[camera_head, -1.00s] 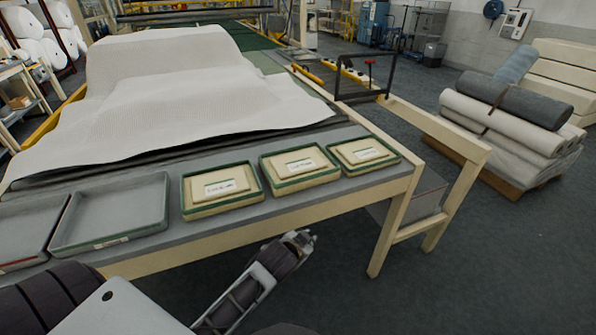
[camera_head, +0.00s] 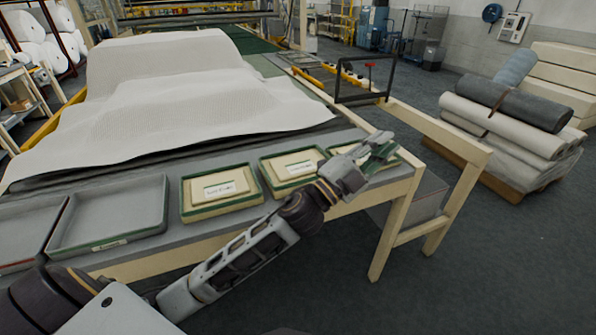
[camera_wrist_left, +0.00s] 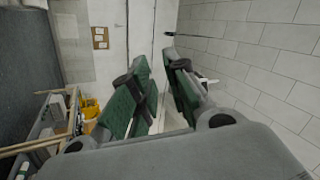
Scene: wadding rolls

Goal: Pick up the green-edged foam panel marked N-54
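Three cream foam panels with green edges lie in a row along the front of the table: a left one (camera_head: 205,208), a middle one (camera_head: 275,177) and a right one largely behind my left gripper. Each of the two uncovered panels bears a white label; the print is too small to read, so I cannot tell which is N-54. My left gripper (camera_head: 381,148) is in front of or above the right panel; contact is unclear. In the left wrist view its green-padded fingers (camera_wrist_left: 160,85) stand apart with nothing between them. My right gripper is out of view.
Two shallow grey trays, one green-edged (camera_head: 108,245) and one further left (camera_head: 22,262), lie left of the panels. White wadding (camera_head: 180,100) covers the table behind. A pale rail and post (camera_head: 440,135) stand right of the table. Rolls (camera_head: 505,120) are stacked on the right.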

